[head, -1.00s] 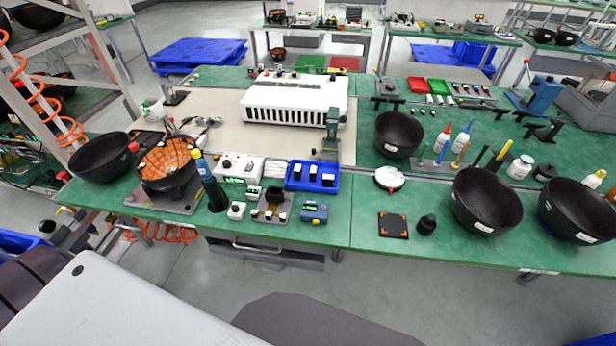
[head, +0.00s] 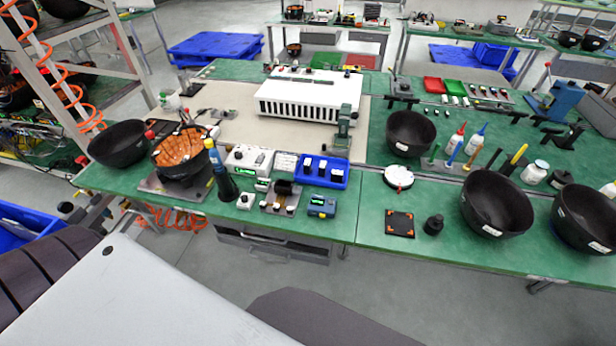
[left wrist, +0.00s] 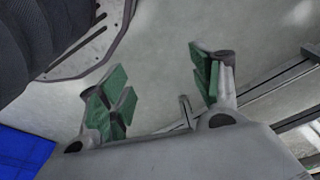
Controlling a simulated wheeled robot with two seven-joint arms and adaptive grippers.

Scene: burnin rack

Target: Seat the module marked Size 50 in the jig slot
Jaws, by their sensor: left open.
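A blue tray (head: 339,184) on the front of the green bench holds several small modules (head: 322,167) with white faces. Their size markings are too small to read. In front of it and to its left is a small brown fixture (head: 270,209) with a dark block; I cannot tell whether this is the jig or make out a slot. In the left wrist view my left gripper (left wrist: 160,88) is open, its green pads wide apart with nothing between them and grey floor behind. My right gripper is not in view.
A white instrument (head: 250,158) and a small blue device (head: 321,207) stand close around the fixture. Black bowls (head: 492,205) occupy the right. A blue bin (head: 25,225) is at left.

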